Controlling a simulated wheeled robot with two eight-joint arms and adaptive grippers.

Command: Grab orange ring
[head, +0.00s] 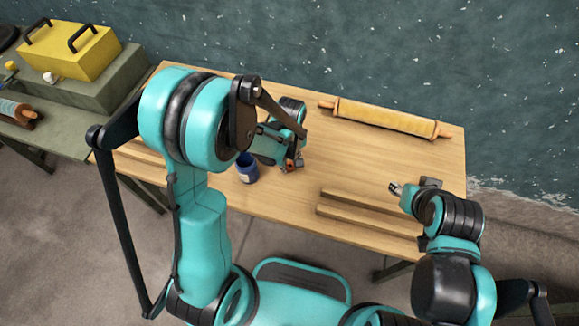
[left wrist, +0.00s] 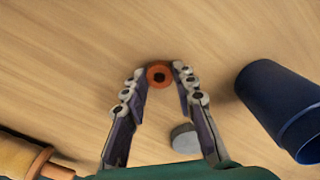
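The orange ring (left wrist: 159,76), with a dark centre, lies on the wooden table between the fingertips of my left gripper (left wrist: 158,70) in the left wrist view. The two fingers are apart, one on each side of the ring, with what look like narrow gaps. In the head view my left gripper (head: 291,165) is low over the middle of the table, and a small orange patch shows at its tips. My right gripper (head: 396,188) is over the right part of the table, away from the ring; its finger opening is too small to judge.
A small grey object (left wrist: 185,138) lies near the right finger. A rolling pin (head: 385,117) lies at the back; wooden strips (head: 365,212) lie at the front right.

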